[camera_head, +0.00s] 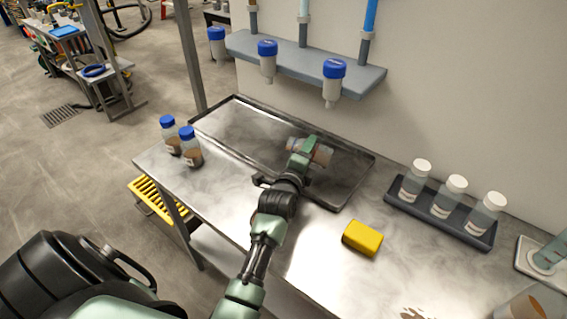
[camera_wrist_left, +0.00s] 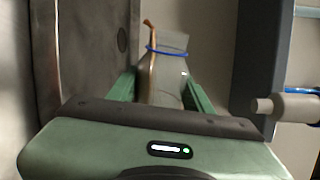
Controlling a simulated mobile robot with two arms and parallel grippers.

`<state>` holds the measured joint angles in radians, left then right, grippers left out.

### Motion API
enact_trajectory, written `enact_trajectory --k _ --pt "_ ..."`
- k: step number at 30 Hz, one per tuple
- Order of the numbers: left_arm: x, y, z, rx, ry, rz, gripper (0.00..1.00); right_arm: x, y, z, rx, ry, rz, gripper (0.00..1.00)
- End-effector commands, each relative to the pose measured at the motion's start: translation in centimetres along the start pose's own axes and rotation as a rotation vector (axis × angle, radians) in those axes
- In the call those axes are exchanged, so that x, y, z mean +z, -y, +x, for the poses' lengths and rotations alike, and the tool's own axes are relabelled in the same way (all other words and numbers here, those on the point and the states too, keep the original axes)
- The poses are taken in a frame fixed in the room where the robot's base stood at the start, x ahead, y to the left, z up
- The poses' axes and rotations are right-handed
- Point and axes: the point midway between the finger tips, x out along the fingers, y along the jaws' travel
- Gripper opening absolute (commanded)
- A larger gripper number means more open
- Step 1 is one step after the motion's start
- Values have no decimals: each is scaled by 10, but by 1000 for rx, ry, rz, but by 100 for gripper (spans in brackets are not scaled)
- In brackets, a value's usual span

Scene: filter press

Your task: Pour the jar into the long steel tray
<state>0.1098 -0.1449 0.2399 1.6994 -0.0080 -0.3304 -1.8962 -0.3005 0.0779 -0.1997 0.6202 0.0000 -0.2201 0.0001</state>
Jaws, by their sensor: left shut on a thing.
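The long steel tray (camera_head: 240,124) lies on the steel table along the wall; its floor also shows at the left of the left wrist view (camera_wrist_left: 95,50). My left gripper (camera_head: 303,148) is over the right part of the tray, shut on a clear jar (camera_head: 322,153). The jar is tipped onto its side above the tray. In the left wrist view the jar (camera_wrist_left: 168,75) sits between the green fingers, with a blue ring near its mouth and brown content along one side. A thin brown streak shows at the mouth. My right gripper is not in view.
Two blue-capped jars with brown content (camera_head: 190,147) stand left of the tray. A yellow block (camera_head: 362,238) lies in front of it. A dark rack (camera_head: 465,228) holds three white-capped bottles at right. A wall shelf (camera_head: 290,68) with hanging blue-topped filter housings overhangs the tray's back.

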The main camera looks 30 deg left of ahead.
Motion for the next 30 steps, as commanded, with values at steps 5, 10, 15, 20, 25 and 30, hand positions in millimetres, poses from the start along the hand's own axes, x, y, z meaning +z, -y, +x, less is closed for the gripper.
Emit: enact_trajectory --k 5,10,15,20,25,30 --pt "0 0 0 -1 -4 -27 4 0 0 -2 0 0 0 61" --pt "1 -2 0 -1 -8 -60 4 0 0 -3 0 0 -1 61" --pt "1 -3 1 0 -12 -95 4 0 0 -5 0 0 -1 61" --pt "0 -4 1 -1 -16 -119 4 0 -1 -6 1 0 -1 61" --pt "-2 -4 2 -1 -18 -136 4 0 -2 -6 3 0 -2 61" --pt "-4 -3 3 -1 -19 -146 4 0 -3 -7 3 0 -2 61"
